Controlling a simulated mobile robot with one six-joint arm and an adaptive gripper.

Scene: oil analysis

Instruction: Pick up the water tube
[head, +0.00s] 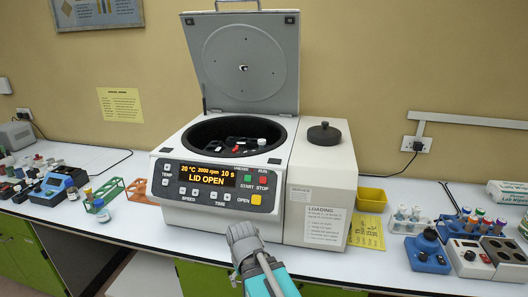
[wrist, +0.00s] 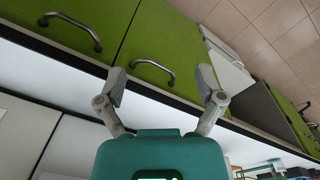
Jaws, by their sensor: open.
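I cannot tell which tube is the water tube; no label is readable. Small tubes stand in a pale rack (head: 408,219) to the right of the centrifuge. Tubes with coloured caps stand in a blue rack (head: 470,222) further right. The centrifuge (head: 219,176) has its lid raised, and a red cap and a white cap (head: 262,142) show in its bowl. My gripper (wrist: 162,85) is open and empty in the wrist view, over the counter's front edge and green cabinet doors. In the head view my arm is low in front of the centrifuge, and its fingers cannot be made out.
The centrifuge display reads "LID OPEN". A yellow bin (head: 371,198) and yellow sheet (head: 367,232) lie right of it. A blue device (head: 427,253) and a grey-topped block (head: 503,250) stand at the right front. Orange and green racks (head: 108,189) and small bottles stand at left.

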